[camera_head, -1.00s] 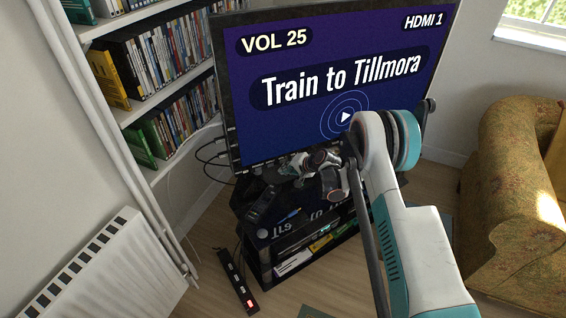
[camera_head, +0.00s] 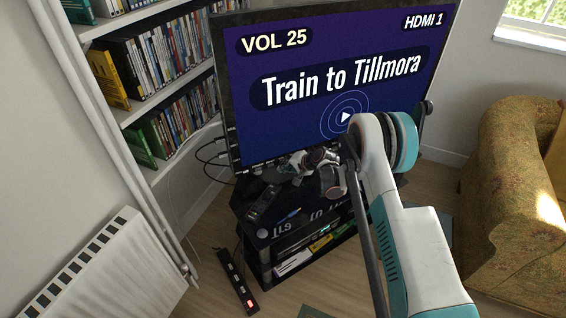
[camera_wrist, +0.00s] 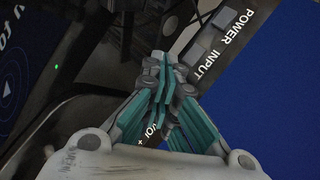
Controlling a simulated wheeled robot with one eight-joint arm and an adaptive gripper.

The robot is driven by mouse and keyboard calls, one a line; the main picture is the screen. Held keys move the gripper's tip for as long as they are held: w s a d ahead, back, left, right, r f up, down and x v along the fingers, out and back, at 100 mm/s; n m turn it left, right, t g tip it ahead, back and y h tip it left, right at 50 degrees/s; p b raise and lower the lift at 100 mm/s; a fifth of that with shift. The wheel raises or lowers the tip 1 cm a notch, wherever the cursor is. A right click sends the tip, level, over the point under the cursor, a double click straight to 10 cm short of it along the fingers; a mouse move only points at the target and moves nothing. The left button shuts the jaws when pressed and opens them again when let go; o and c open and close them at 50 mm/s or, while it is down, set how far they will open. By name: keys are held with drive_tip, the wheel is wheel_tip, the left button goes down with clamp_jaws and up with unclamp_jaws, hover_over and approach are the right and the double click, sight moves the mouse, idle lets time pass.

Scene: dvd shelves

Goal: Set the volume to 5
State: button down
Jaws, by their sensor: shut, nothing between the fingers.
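The TV (camera_head: 320,75) shows "VOL 25", "HDMI 1" and "Train to Tillmora" in the head view. In the wrist view, a dark strip on the TV's frame carries grey buttons labelled POWER (camera_wrist: 222,20) and INPUT (camera_wrist: 197,50). A "VOL +" label (camera_wrist: 148,133) shows partly between my fingers; the volume buttons themselves are hidden. My gripper (camera_wrist: 163,70) is shut and empty, with its fingertips close to the button strip just left of INPUT. I cannot tell whether it touches. In the head view my gripper (camera_head: 278,174) is small, low in front of the screen.
The black TV stand (camera_head: 262,250) holds a dark device on top and discs below. Cables hang left of the TV. A power strip (camera_head: 236,283) with a red light lies on the floor. Shelves (camera_head: 140,105), a radiator (camera_head: 95,270) and a sofa (camera_head: 515,200) flank the stand.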

drive_tip(key=shift+w+a, duration=0.1)
drive_tip(key=shift+w, duration=0.05)
idle(0.5)
drive_tip(key=shift+s+d, duration=0.4)
drive_tip(key=shift+s, duration=0.3)
drive_tip(key=shift+s+d, duration=0.4)
drive_tip(key=shift+s, duration=0.35)
drive_tip(key=shift+s+d, duration=0.45)
drive_tip(key=shift+s, duration=0.25)
drive_tip(key=shift+s+d, duration=0.4)
drive_tip(key=shift+s, duration=0.35)
idle(0.5)
drive_tip(key=s, duration=0.1)
drive_tip(key=s+d, duration=0.1)
drive_tip(key=s, duration=0.1)
drive_tip(key=shift+s+d, duration=0.15)
drive_tip(key=shift+d, duration=0.2)
